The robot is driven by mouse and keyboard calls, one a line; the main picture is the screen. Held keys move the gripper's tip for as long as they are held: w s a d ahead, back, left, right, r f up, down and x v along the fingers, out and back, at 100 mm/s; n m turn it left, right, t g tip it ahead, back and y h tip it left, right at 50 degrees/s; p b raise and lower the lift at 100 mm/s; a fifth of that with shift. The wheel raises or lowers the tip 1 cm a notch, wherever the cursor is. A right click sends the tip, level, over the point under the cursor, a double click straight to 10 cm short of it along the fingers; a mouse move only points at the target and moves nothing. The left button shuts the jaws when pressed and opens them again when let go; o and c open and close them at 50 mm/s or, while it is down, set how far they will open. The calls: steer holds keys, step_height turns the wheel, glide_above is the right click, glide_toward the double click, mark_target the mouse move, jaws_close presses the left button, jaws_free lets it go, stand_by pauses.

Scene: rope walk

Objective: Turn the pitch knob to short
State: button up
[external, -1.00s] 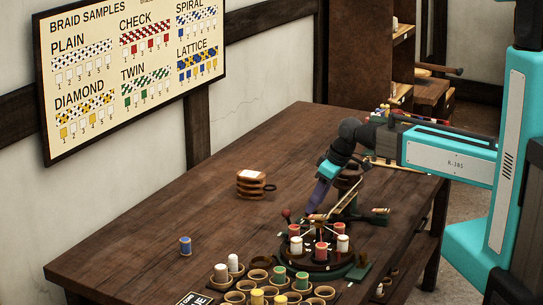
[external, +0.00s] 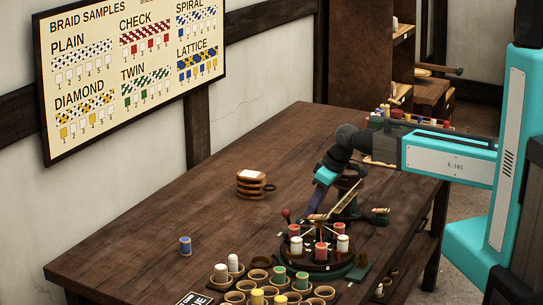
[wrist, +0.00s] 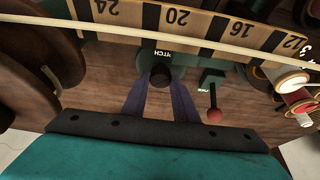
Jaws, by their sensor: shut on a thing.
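The pitch knob (wrist: 160,76) is a round dark knob on the green machine body in the wrist view. White lettering ending in "TCH" stands just above it, partly cut off. My gripper (wrist: 161,88) has its two purple fingers on either side of the knob, shut on it. No pointer or "short" mark can be read. In the external view, my gripper (external: 315,207) reaches down at the back of the braiding machine (external: 352,262), and the knob is hidden there.
A red-tipped lever (wrist: 214,114) stands close to the right of my fingers. A numbered scale (wrist: 178,17) and a pale rod cross above the knob. Red and white bobbins (external: 322,250) stand on the machine. A blue spool (external: 185,246) stands alone on the table (external: 160,235).

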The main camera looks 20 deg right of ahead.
steer(key=shift+m, duration=0.3)
steer(key=m, duration=0.1)
steer(key=m+h+b, duration=0.1)
steer(key=m+t, duration=0.1)
steer(key=m, duration=0.1)
steer(key=shift+s+a+h+b, duration=0.1)
steer(key=shift+a+h+b, duration=0.2)
steer(key=shift+b, duration=0.1)
steer(key=shift+m+h+b, duration=0.7)
steer(key=shift+m+h, duration=0.1)
steer(key=shift+m, duration=1.3)
steer(key=o, duration=1.1)
steer(key=shift+c, duration=0.2)
steer(key=shift+s+r, duration=0.1)
steer(key=shift+r, duration=0.05)
steer(key=b+v, duration=0.2)
steer(key=v, duration=1.1)
steer(key=shift+s+r, duration=0.2)
steer(key=shift+s, duration=0.05)
